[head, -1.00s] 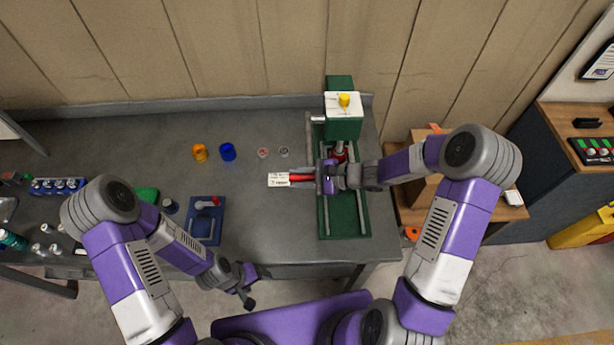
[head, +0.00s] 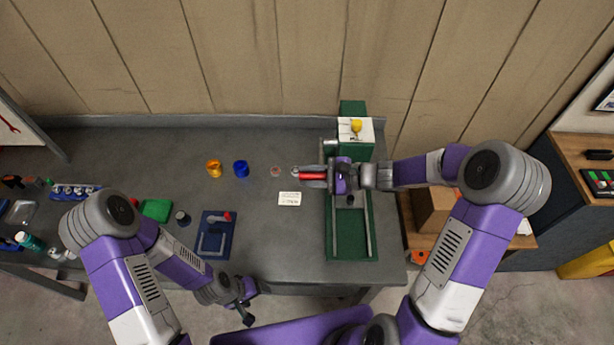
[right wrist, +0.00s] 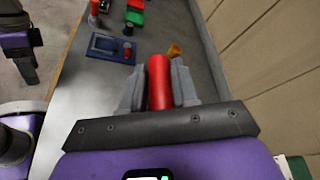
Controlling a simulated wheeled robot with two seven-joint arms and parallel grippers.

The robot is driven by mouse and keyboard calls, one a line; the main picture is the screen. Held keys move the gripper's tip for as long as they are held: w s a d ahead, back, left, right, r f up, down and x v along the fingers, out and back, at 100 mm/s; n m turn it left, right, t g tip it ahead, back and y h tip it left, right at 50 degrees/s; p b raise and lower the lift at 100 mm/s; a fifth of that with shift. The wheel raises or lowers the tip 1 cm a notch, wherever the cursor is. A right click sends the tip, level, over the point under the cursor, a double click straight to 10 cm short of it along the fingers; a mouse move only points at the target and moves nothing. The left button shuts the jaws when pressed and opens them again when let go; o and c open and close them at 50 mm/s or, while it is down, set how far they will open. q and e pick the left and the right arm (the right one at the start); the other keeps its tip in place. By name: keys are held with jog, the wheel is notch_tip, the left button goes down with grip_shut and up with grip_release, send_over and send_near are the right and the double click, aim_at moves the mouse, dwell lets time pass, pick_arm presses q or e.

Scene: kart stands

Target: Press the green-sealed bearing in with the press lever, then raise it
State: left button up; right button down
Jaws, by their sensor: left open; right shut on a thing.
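The green press (head: 357,150) stands at the back right of the bench, with its long green base (head: 342,243) running toward me. My right gripper (head: 312,176) is shut on the red lever handle (right wrist: 159,82), which lies between the grey fingers in the right wrist view. The press's ram and seat are hidden under my right gripper and wrist. Two small ring-like parts lie left of the press: a reddish one (head: 276,171) and another (head: 295,171) close to the right fingertips. I cannot make out a green seal. My left gripper (head: 247,303) is open and empty in front of the bench.
A white card (head: 289,198) lies left of the press base. An orange cup (head: 214,169) and a blue cup (head: 241,169) stand further left. A blue fixture (head: 214,240) with a red-tipped lever sits nearer the front. Brown boxes (head: 433,210) stand right of the press.

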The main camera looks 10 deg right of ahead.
jog(key=shift+w+d+r, duration=0.1)
jog(key=shift+w+r, duration=0.1)
jog(key=shift+r, duration=0.05)
jog(key=c, duration=1.2)
grip_release()
jog(key=shift+o, duration=1.3)
jog(key=shift+f, duration=0.1)
jog(key=shift+s+d, duration=0.1)
jog(key=b+v, duration=0.1)
jog(key=v, duration=0.6)
jog(key=shift+d, duration=0.15)
